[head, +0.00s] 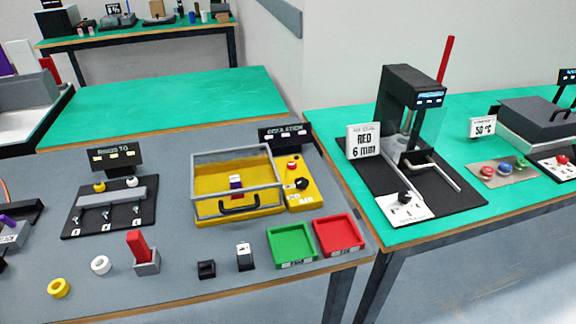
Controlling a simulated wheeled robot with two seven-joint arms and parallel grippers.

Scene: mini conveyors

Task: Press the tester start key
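The tester (205,217) is a yellow unit on the grey table, under a black sign (272,133) whose text looks like "insulation". Its clear, grey-framed cover (233,158) with a black handle (252,203) is down over the yellow bay. A small purple and white piece (235,187) lies inside. The yellow control panel (305,201) on its right side carries a red button (292,165) and a black knob (301,184). The panel's lettering is too small to read, so I cannot tell which control is the start key. Neither gripper is in view.
A green tray (291,262) and a red tray (358,252) stand in front of the tester. A black switch board (78,227) is to its left. Small parts, including a yellow ring (59,288), sit along the front edge. A press (411,100) stands on the green table at right.

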